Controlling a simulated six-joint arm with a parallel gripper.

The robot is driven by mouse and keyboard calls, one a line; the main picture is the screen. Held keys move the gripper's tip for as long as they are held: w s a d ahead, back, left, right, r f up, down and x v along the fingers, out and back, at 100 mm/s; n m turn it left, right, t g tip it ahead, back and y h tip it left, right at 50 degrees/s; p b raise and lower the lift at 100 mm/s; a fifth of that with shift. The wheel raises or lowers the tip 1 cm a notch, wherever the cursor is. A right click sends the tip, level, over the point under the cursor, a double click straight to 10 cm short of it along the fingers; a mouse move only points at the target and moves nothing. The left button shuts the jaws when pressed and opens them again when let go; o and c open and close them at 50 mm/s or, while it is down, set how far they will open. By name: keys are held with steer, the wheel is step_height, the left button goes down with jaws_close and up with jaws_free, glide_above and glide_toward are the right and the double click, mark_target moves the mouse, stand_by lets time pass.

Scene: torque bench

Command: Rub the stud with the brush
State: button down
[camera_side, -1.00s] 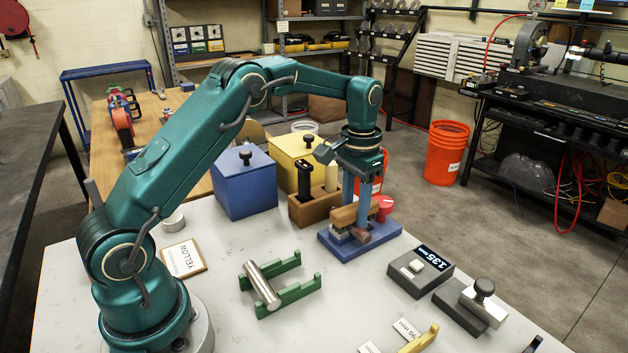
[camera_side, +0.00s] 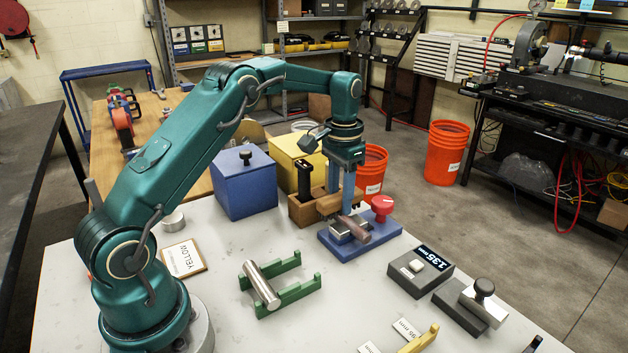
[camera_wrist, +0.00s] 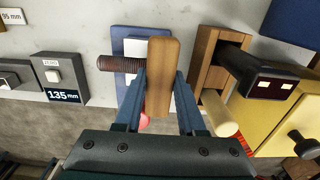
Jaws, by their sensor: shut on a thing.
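My gripper (camera_side: 342,206) is shut on the brush and holds it above the blue fixture (camera_side: 338,250). The brush has a wooden back, seen in the side view (camera_side: 325,206) and upright between my fingers (camera_wrist: 161,75) in the wrist view (camera_wrist: 163,70). Its bristles are hidden. The stud is a dark reddish-brown threaded rod (camera_wrist: 118,63) lying in the fixture's grey clamp, also seen in the side view (camera_side: 355,230). In the wrist view the brush back covers the stud's right end. I cannot tell whether bristles touch the stud.
A red knob (camera_side: 382,206) stands on the fixture. A wooden holder (camera_side: 302,212) with a black-handled tool (camera_wrist: 262,72) and a cream handle (camera_wrist: 220,113) is close beside the brush. Blue (camera_side: 243,185) and yellow (camera_side: 288,155) boxes stand behind. A gauge (camera_side: 420,272) sits right.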

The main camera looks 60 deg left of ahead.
mark_target(361, 229)
steer(key=d, duration=0.6)
steer(key=shift+d, duration=0.3)
steer(key=shift+a, duration=3.4)
steer(key=shift+d, duration=3.5)
step_height(361, 229, up, 8)
steer(key=shift+a, duration=0.1)
